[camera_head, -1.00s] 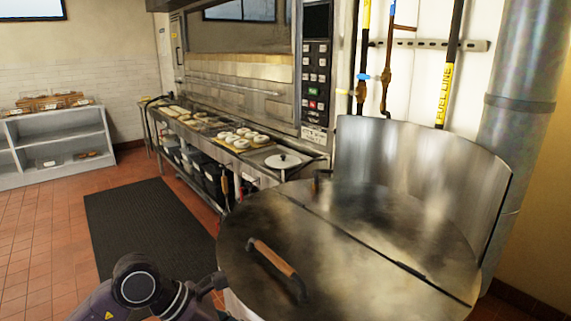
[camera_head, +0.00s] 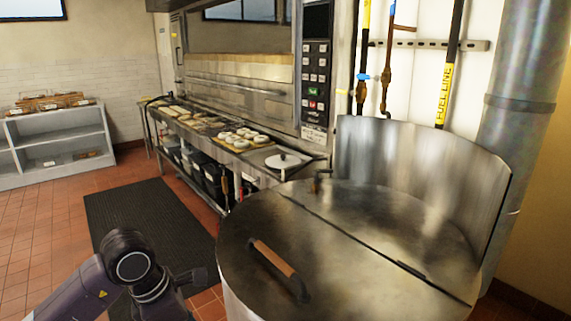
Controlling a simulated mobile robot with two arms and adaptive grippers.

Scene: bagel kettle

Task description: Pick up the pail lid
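A round pale lid with a dark knob (camera_head: 283,161) lies on the near end of the long steel counter, apart from my grippers. It may be the pail lid; no other loose lid shows. A large steel kettle with a flat, split lid (camera_head: 350,235) fills the right foreground, with a wooden bar handle (camera_head: 274,257) on its front half. My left gripper (camera_head: 201,277) is low in the picture, just left of the kettle, with nothing visible in it. Its fingers are dark and small, so I cannot tell their opening. My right gripper is not in view.
The steel counter (camera_head: 178,127) runs back along the oven, with several bagels on boards. Dark bins (camera_head: 213,180) stand under it. A black floor mat (camera_head: 140,215) lies clear in front. A curved steel guard (camera_head: 420,180) stands behind the kettle. A grey shelf (camera_head: 60,140) is at far left.

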